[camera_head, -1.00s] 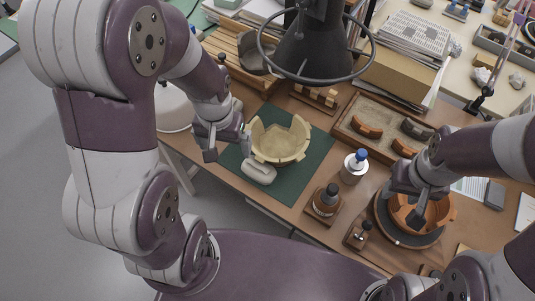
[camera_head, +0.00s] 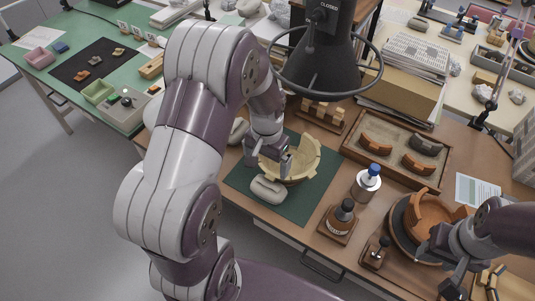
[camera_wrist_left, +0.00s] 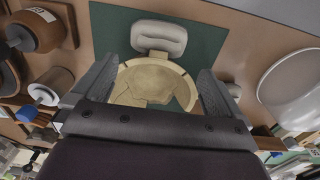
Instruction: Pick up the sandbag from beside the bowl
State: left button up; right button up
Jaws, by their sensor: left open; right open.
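The sandbag (camera_head: 268,190) is a pale grey, pillow-like pad lying flat on the green mat (camera_head: 305,206), at the near left side of the bowl. The cream pieced bowl (camera_head: 309,165) stands upright with a jagged, partly broken rim. My left gripper (camera_head: 268,161) is open and empty above the bowl's left side, partly hiding it. In the left wrist view, the bowl (camera_wrist_left: 150,82) shows between the open fingers, and the sandbag (camera_wrist_left: 158,38) lies beyond the fingertips. My right gripper (camera_head: 467,287) is open and empty at the lower right, near the orange bowl (camera_head: 428,215).
A dark lamp-like hood with a ring (camera_head: 324,92) hangs over the back. The mat's near side is clear.

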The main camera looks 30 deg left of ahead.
aim_at(267, 185)
pick_arm(q)
notch_tip(267, 185, down, 10)
jog(key=shift+f, duration=0.1)
dwell(0.4)
